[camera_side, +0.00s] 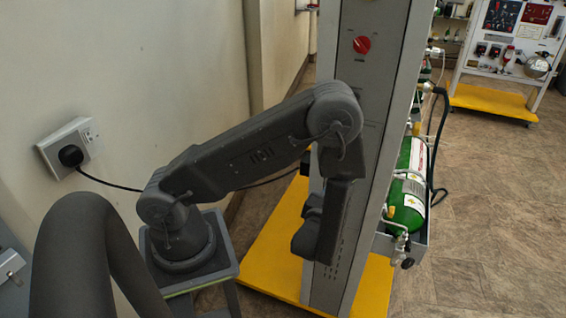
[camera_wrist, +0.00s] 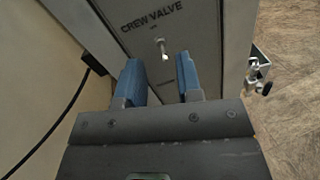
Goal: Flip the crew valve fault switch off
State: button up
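The crew valve fault switch (camera_wrist: 163,50) is a small metal toggle with a pale tip on a grey panel (camera_wrist: 205,25), just below the label "CREW VALVE" in the wrist view. My gripper (camera_wrist: 164,75) is open, with its two blue-lined fingers apart and nothing between them. The toggle shows just beyond the fingertips, roughly between them. I cannot tell whether they touch the panel. In the side view my arm hangs in front of the tall grey panel (camera_side: 385,130), and its wrist hides the switch and the fingers.
A red knob (camera_side: 361,45) sits high on the panel. Green oxygen cylinders (camera_side: 408,190) are mounted on its far side. The panel stands on a yellow base (camera_side: 372,290). A wall socket (camera_side: 75,145) with a black cable is at left. Floor at right is clear.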

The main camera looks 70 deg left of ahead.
jog(key=v, duration=1)
jog(key=s+a+r+n+g+h, duration=0.1)
jog(key=s+a+r+n+g, duration=0.1)
jog(key=s+r+n+g, duration=0.45)
jog(key=s+a+r+n+g, duration=0.25)
jog(key=n+g, duration=0.55)
jog(key=n, duration=0.4)
jog(key=d+r+n+t+h, duration=0.5)
jog(key=d+r+n+h, duration=0.1)
jog(key=r+n+h, duration=0.3)
jog(key=shift+s+r+n+h, duration=0.15)
jog(key=shift+r+n+h, duration=0.25)
jog(key=shift+r+n, duration=0.5)
jog(key=shift+r, duration=0.15)
notch_tip(320, 180, up, 2)
jog(key=shift+d+r+n+t+h, duration=0.1)
jog(key=shift+d+n+t+h, duration=0.1)
jog(key=shift+n+t+h, duration=0.35)
